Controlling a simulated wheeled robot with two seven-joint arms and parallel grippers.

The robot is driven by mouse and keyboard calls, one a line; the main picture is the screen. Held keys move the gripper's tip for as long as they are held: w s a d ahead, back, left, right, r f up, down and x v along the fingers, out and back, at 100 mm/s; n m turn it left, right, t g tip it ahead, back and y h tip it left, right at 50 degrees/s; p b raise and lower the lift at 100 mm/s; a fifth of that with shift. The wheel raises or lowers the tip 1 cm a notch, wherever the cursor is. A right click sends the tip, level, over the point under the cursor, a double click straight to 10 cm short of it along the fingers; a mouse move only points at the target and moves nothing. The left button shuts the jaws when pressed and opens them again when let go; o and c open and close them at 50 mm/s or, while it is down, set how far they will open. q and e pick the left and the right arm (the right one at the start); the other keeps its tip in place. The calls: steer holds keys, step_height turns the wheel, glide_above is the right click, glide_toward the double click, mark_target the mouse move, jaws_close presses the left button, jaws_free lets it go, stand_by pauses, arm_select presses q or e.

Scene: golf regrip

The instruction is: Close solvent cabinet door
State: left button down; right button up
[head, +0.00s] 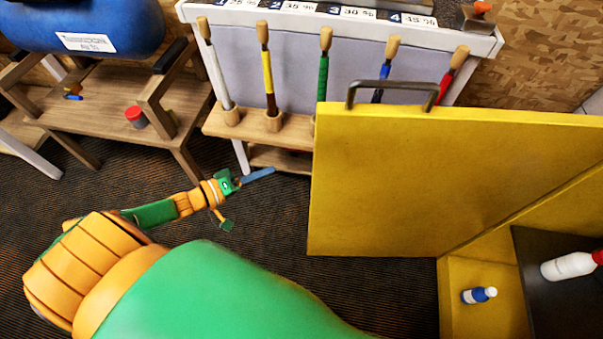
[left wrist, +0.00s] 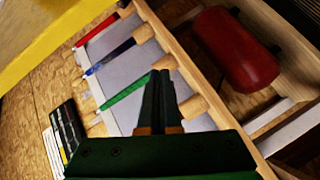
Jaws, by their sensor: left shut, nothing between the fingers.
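The yellow solvent cabinet door (head: 420,185) stands wide open in the head view, with a dark bar handle (head: 392,88) at its top edge. The open cabinet (head: 480,305) is at the lower right. My left gripper (head: 262,173) is shut and empty, left of the door and apart from it. In the left wrist view its fingers (left wrist: 160,98) are together, with the rack behind them, and a yellow panel (left wrist: 45,35) fills the upper left. My right gripper is not in view.
A rack (head: 265,130) with several colored club shafts stands behind the door. A wooden stand with a blue tank (head: 85,25) is at the upper left. A small blue-and-white bottle (head: 479,295) and a white bottle (head: 567,266) are in the cabinet. Dark floor lies left of the door.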

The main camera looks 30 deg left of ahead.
arm_select(q)
step_height(320, 180, up, 6)
steer(key=s+d+n+h+b, duration=0.1)
steer(key=d+n+h+b, duration=0.15)
steer(key=h, duration=0.35)
steer(key=w+d+p, duration=0.2)
steer(key=w+d, duration=0.1)
steer(key=d, duration=0.5)
steer(key=shift+d+f+m+g+y, duration=0.15)
steer(key=shift+d+m+g+y, duration=0.1)
steer(key=shift+m+g+y, duration=0.1)
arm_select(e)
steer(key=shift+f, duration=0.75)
